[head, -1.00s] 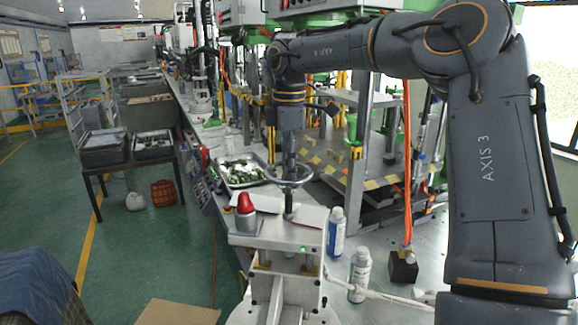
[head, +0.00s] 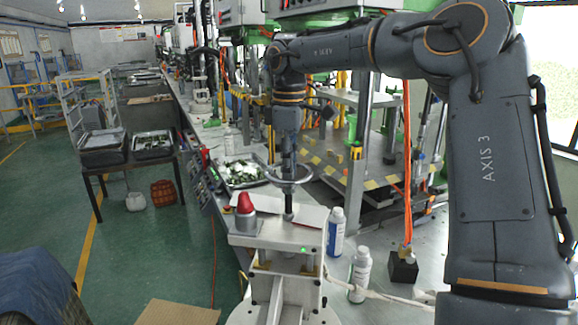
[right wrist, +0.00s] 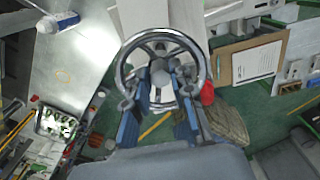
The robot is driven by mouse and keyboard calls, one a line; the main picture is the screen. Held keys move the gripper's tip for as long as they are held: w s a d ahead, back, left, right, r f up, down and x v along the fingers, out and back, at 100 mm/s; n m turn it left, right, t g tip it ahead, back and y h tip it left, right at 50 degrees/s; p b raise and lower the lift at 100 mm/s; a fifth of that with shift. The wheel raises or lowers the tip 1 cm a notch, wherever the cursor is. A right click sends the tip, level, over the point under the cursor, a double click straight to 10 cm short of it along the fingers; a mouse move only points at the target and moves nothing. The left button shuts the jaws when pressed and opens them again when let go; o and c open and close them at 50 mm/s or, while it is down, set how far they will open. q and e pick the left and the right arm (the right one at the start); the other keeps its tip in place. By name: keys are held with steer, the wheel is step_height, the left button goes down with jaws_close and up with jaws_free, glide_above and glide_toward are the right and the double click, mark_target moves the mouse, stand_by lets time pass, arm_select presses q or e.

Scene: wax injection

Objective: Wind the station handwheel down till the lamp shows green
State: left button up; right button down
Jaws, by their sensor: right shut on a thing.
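The station handwheel (head: 289,181) is a grey metal ring on an upright shaft above the white station (head: 279,240). My right gripper (head: 289,166) comes down on it from above and is shut on it. In the right wrist view the ring (right wrist: 128,50) and its spokes show between and beyond the fingers (right wrist: 161,88). The exact contact is partly hidden. A small lamp (head: 304,250) on the station's front edge shows green. My left gripper is not in view.
A red-topped grey piece (head: 245,204) stands at the station's left side. A tray of parts (head: 242,172) lies behind on the bench.

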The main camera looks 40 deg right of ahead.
steer(key=shift+w+r, duration=0.1)
steer(key=shift+r, duration=0.1)
steer(key=c, duration=1.4)
jaws_free()
steer(key=shift+f, duration=0.1)
step_height(320, 180, up, 12)
steer(key=shift+r, duration=0.1)
